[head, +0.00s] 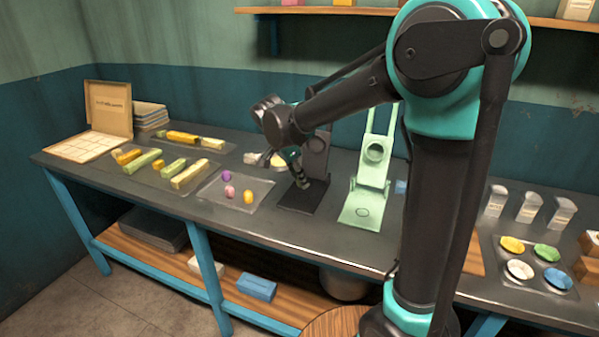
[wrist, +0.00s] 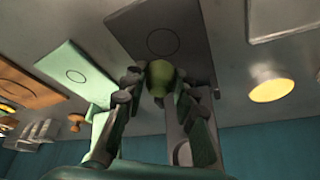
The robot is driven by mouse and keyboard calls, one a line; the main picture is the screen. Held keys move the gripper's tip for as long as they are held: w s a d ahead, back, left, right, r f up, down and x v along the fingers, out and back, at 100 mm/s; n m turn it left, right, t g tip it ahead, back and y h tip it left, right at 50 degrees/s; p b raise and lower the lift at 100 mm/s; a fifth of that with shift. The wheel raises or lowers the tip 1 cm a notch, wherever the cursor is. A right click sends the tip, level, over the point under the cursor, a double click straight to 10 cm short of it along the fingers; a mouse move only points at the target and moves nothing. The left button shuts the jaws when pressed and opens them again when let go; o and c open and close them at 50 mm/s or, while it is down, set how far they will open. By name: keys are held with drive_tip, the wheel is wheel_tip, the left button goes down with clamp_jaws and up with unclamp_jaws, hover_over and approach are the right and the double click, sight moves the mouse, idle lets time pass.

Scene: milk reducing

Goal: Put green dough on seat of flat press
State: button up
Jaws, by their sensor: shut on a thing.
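My gripper (wrist: 160,85) is shut on a round green dough ball (wrist: 161,75), held between its fingertips in the wrist view. In the head view my gripper (head: 303,180) is low over the base of a dark press (head: 296,205); the dough cannot be made out there. The dark press's flat seat with a circle outline (wrist: 163,41) shows just beyond the dough in the wrist view. I cannot tell if dough and seat touch. A pale green press (head: 372,182) with a circle on its base stands to the right; it also shows in the wrist view (wrist: 76,72).
A tray (head: 222,203) with purple, pink and orange dough balls lies to the left. Yellow and green bars (head: 143,160) lie farther left beside an open box (head: 108,108). Colored dishes (head: 546,251) and several scoop-like holders (head: 529,206) stand at the right.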

sight(300, 198)
drive_tip(key=shift+f, duration=2.05)
drive_tip(key=shift+f, duration=0.35)
idle(0.4)
drive_tip(key=o, duration=1.5)
drive_tip(key=shift+r, duration=3.5)
